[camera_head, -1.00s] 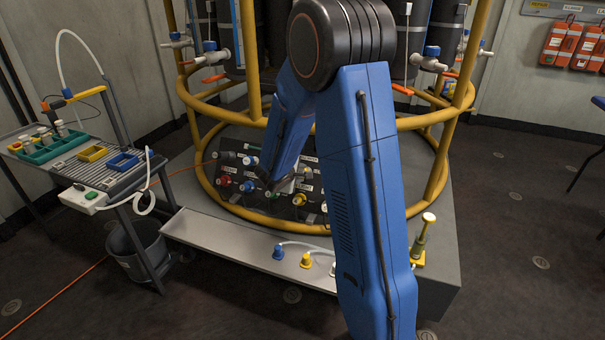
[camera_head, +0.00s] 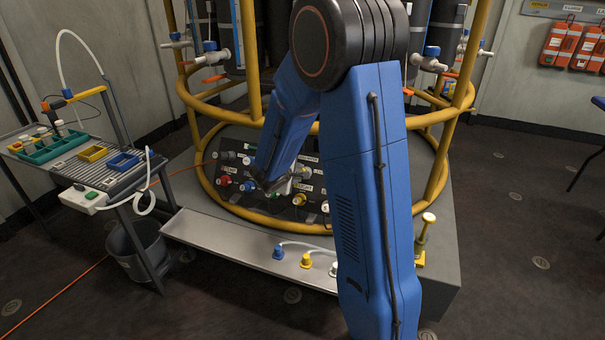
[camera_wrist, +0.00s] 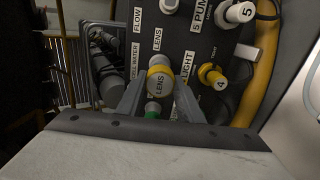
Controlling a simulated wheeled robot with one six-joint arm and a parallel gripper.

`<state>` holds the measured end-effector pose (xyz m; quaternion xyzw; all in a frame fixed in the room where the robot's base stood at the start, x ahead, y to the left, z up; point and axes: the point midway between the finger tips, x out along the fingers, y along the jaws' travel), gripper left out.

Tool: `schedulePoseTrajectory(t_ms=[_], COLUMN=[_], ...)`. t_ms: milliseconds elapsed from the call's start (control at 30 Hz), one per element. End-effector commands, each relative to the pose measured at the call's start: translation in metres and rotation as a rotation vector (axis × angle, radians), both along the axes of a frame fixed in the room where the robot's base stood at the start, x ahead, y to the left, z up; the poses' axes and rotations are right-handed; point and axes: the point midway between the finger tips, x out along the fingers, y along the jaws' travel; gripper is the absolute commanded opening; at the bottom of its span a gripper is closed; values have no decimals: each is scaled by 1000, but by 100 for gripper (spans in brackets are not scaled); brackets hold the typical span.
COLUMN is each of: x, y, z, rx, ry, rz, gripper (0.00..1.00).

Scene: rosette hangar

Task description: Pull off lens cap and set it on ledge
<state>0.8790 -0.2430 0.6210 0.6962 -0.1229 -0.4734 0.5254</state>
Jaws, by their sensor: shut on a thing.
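The lens cap (camera_wrist: 160,84), a round grey cap marked LENS with a yellow band, is between the two fingers of my gripper (camera_wrist: 160,88) in the wrist view. My gripper is shut on it, in front of the dark connector panel. I cannot tell whether the cap is still seated on its port, as its underside is hidden. In the head view my gripper (camera_head: 272,184) is low at the panel, and the cap there is hard to make out. The pale metal ledge (camera_head: 225,238) runs along the platform front, below and left of the panel.
The panel holds several coloured connectors, including a yellow one marked 4 (camera_wrist: 213,75) beside the cap and a white one marked 5 (camera_wrist: 238,12). A yellow tubular frame (camera_head: 225,215) rings the panel. Blue and yellow plugs (camera_head: 305,260) stand at the ledge's right end. The ledge's left part is clear.

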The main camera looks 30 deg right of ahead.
Motion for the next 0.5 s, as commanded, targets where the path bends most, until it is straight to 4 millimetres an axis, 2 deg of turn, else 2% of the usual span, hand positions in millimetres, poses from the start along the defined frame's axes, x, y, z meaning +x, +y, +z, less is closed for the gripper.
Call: schedulePoseTrajectory(t_ms=[500], x=[-8], y=[12], z=[9], rx=[-1], ry=[-1], rz=[0], gripper=[0])
